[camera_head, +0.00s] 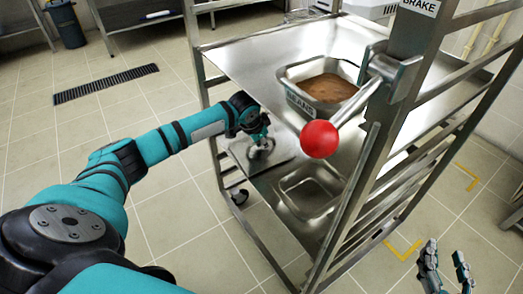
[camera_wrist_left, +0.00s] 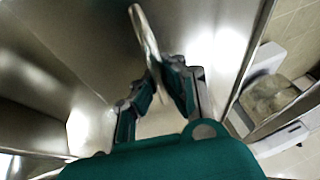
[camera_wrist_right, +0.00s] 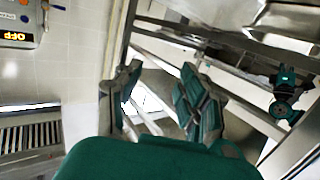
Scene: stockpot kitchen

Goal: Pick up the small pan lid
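The small pan lid (camera_head: 283,164) is a flat shiny metal sheet at the near left of the steel rack, below its upper shelf. Its looped handle (camera_wrist_left: 143,31) rises between my left fingertips in the left wrist view. My left gripper (camera_head: 264,144) is over the lid, with its fingertips close on both sides of the handle; it also shows in the left wrist view (camera_wrist_left: 158,74). I cannot tell whether the lid is lifted. My right gripper (camera_head: 446,262) is open and empty, away from the lid; it also shows in the right wrist view (camera_wrist_right: 157,82).
A pan labelled BEANS (camera_head: 302,103) with brown contents stands on the upper shelf (camera_head: 245,65). An empty pan (camera_head: 309,194) is lower in the rack. A brake lever with a red ball (camera_head: 320,139) sticks out near the lid. Open tiled floor lies left.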

